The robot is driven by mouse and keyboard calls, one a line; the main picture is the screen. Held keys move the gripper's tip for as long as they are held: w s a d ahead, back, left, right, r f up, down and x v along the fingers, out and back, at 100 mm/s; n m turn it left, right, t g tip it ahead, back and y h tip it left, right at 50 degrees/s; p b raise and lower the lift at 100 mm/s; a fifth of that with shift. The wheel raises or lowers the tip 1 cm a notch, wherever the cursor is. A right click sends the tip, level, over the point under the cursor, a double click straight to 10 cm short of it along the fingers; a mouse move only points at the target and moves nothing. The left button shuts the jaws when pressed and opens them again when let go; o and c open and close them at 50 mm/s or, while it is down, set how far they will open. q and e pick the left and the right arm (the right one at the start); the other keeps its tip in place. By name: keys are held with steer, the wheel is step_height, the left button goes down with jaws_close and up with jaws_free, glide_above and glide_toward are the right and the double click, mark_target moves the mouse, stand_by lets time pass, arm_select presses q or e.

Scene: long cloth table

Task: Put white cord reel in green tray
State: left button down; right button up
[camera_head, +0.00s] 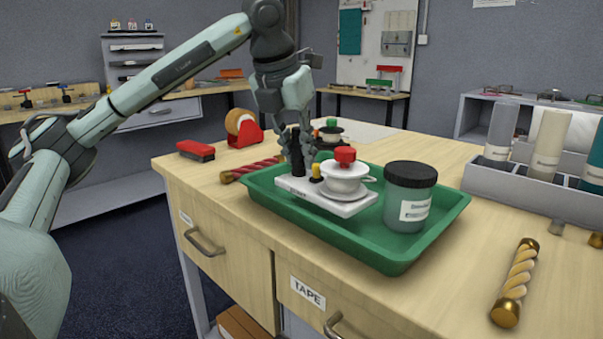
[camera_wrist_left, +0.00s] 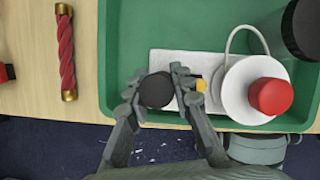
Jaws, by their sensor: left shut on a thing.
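The white cord reel (camera_head: 345,180) has a flat white base, a white spool with a red knob, a small yellow part and a black upright post. It also shows in the left wrist view (camera_wrist_left: 236,90). My left gripper (camera_head: 298,158) points down and is shut on the black post; its fingers (camera_wrist_left: 160,88) flank the post in the wrist view. The green tray (camera_head: 430,238) lies on the table under the reel. The reel's base is over the tray's left part, inside its outline; I cannot tell whether it touches the floor. My right gripper is not in view.
A dark jar with a black lid (camera_head: 408,200) stands in the tray's right part. A red twisted cord (camera_head: 250,169) lies left of the tray, a gold twisted one (camera_head: 517,280) to its right. A grey rack (camera_head: 520,180) of bottles stands at the right.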

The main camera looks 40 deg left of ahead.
mark_target(300, 173)
arm_select(q)
steer(key=shift+w+d+f, duration=0.1)
steer(key=shift+d+f, duration=0.05)
steer(key=shift+f, duration=0.05)
step_height(300, 173, down, 3)
steer(key=shift+f, duration=0.4)
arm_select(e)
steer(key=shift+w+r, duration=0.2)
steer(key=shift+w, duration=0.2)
arm_select(q)
steer(key=c, duration=1.7)
jaws_free()
steer(key=o, duration=0.4)
steer(key=v, duration=1.2)
steer(key=shift+p, duration=0.3)
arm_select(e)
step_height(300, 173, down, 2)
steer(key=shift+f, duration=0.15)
